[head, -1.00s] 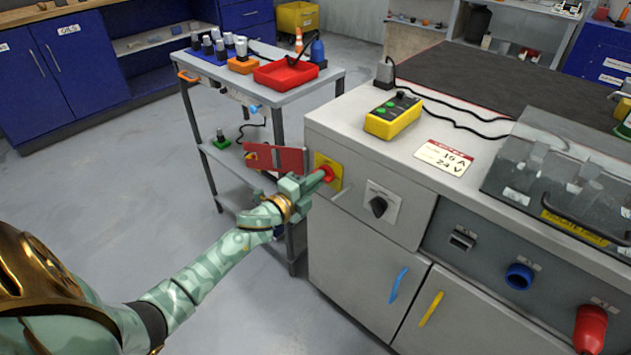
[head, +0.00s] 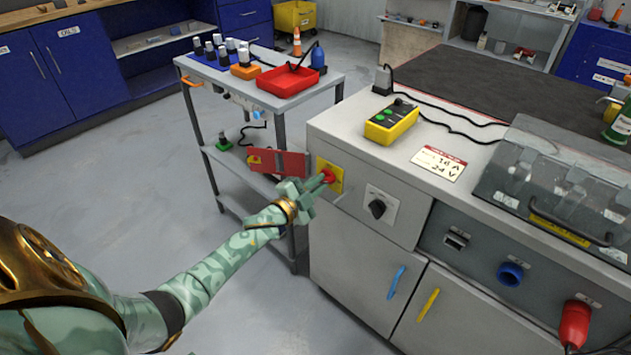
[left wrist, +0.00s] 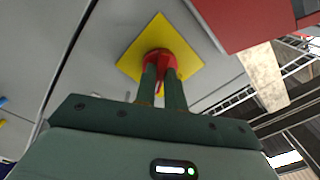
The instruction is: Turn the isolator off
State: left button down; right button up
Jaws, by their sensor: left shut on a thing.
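The isolator is a red rotary handle (head: 329,176) on a yellow square plate (head: 334,168) on the left part of the cabinet's front. In the left wrist view the red handle (left wrist: 158,58) sits in the middle of the yellow plate (left wrist: 190,66). My left gripper (head: 320,182) reaches it from the front, and its two green fingers (left wrist: 161,78) are closed on either side of the handle's grip. The fingers hide part of the handle, and I cannot read any position marks. My right gripper is not in view.
A red panel (head: 280,163) stands out beside the plate, close to my left gripper. A black rotary knob (head: 378,208) is to the right. A grey trolley (head: 333,78) with a red tray (head: 287,80) stands behind left. Open floor lies at left.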

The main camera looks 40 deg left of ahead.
pick_arm(q)
jog(key=n+p, duration=0.3)
jog(key=n, duration=0.7)
jog(key=shift+p, duration=0.3)
jog(key=shift+f+n, duration=0.1)
jog(key=shift+n, duration=0.6)
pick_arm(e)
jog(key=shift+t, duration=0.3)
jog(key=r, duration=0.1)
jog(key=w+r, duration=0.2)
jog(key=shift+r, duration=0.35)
pick_arm(q)
jog(key=c, duration=1.5)
grip_release()
jog(key=shift+s, duration=0.1)
